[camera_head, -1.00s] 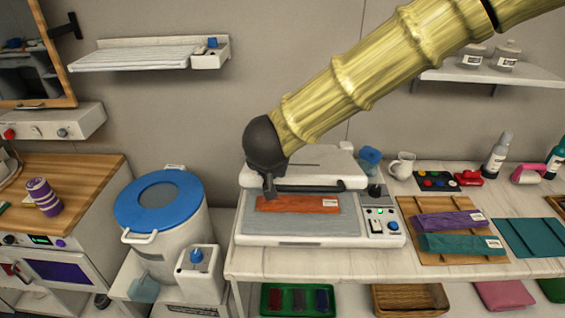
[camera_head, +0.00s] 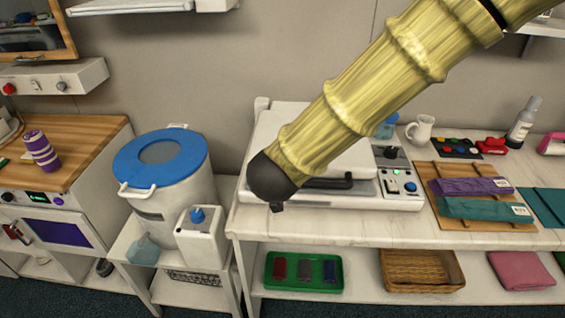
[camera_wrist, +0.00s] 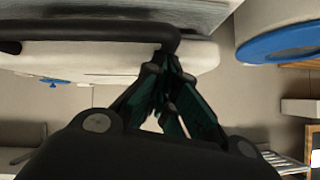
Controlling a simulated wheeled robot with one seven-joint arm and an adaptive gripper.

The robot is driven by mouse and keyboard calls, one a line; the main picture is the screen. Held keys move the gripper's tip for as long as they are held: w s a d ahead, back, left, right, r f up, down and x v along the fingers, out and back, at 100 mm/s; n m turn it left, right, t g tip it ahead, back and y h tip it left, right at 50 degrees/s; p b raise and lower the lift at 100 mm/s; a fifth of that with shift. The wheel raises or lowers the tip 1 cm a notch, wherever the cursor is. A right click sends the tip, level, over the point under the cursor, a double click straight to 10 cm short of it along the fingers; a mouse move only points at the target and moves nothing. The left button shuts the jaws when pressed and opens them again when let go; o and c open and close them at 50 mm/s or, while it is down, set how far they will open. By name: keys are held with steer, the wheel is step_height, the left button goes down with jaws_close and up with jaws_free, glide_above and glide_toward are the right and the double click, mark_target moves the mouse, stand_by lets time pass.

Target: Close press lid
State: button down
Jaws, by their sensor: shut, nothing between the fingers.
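The white press (camera_head: 360,204) stands on the pale worktop. Its lid (camera_head: 345,160) is lowered over the bed, and the orange cloth on the bed is hidden. I cannot tell whether the lid is fully down. The black lid handle (camera_head: 335,183) runs along the lid's front edge. My gripper (camera_head: 277,207) is shut and empty at the front left of the press, beside the handle's left end. In the wrist view my fingers (camera_wrist: 166,62) are together, close to the bent end of the handle (camera_wrist: 90,36); contact is unclear.
A green tray (camera_head: 325,284) and a basket (camera_head: 422,284) are on the lower shelf.

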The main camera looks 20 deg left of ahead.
steer(key=shift+s+d+f, duration=0.15)
steer(key=shift+s+f, duration=0.2)
steer(key=shift+f, duration=0.4)
steer(key=shift+s+f, duration=0.1)
steer(key=shift+f, duration=0.1)
steer(key=shift+r, duration=0.1)
step_height(320, 180, up, 6)
steer(key=f+p, duration=0.1)
steer(key=p, duration=0.3)
steer(key=s+d+r+b, duration=0.1)
steer(key=s+d+r, duration=0.2)
steer(key=s, duration=0.5)
steer(key=shift+d, duration=0.25)
steer(key=shift+s, duration=0.15)
